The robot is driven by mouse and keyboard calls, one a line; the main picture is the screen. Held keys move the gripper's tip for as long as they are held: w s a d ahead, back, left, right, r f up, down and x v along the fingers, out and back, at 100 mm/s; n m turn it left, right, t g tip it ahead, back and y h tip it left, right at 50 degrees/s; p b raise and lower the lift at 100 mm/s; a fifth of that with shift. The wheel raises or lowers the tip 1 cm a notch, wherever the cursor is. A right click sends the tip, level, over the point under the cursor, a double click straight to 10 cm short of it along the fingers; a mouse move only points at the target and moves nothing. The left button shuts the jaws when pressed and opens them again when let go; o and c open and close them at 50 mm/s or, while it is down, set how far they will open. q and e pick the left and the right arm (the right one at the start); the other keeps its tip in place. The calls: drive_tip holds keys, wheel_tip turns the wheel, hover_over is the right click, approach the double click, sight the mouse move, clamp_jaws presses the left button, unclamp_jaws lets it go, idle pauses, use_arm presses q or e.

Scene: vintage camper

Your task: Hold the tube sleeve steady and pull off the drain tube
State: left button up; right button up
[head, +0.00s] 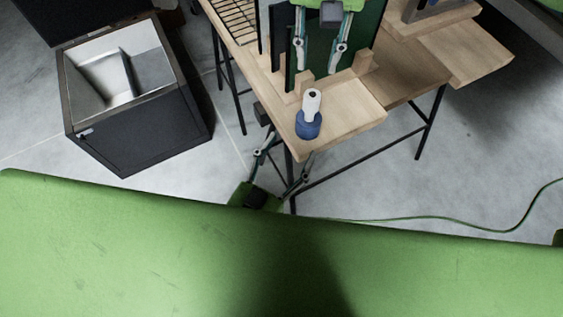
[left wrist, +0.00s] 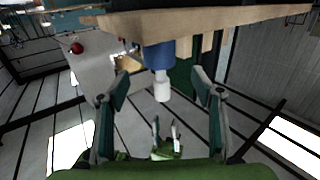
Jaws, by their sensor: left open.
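The blue tube sleeve (head: 308,126) stands upright near the front corner of the wooden table. The white drain tube (head: 311,103) sticks up out of it. In the left wrist view, which appears upside down, the sleeve (left wrist: 158,56) and the tube (left wrist: 162,90) show between and beyond my left fingers. My left gripper (head: 284,168) is open and empty, just off the table's front edge and apart from the sleeve. My right gripper (head: 320,70) is open and empty above the table, behind the tube; it also shows in the left wrist view (left wrist: 166,128).
The wooden table (head: 355,112) has small wooden blocks (head: 364,60) and a dark green panel (head: 312,80) behind the tube. A dark cabinet with a metal basin (head: 140,135) stands at the left. A green cable (head: 430,217) lies on the floor at the right.

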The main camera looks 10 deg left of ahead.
sight(309, 120)
use_arm(q)
drive_tip(key=x, duration=0.9)
drive_tip(key=shift+w+d+f, duration=0.1)
drive_tip(key=shift+w+d, duration=0.05)
drive_tip(key=shift+w, duration=0.2)
drive_tip(key=c, duration=1.3)
use_arm(e)
drive_tip(key=o, duration=0.3)
drive_tip(key=shift+f, duration=0.1)
wheel_tip(309, 120, down, 4)
drive_tip(key=shift+r+n, duration=0.1)
drive_tip(key=shift+n, duration=0.6)
drive_tip(key=shift+f, duration=3.8)
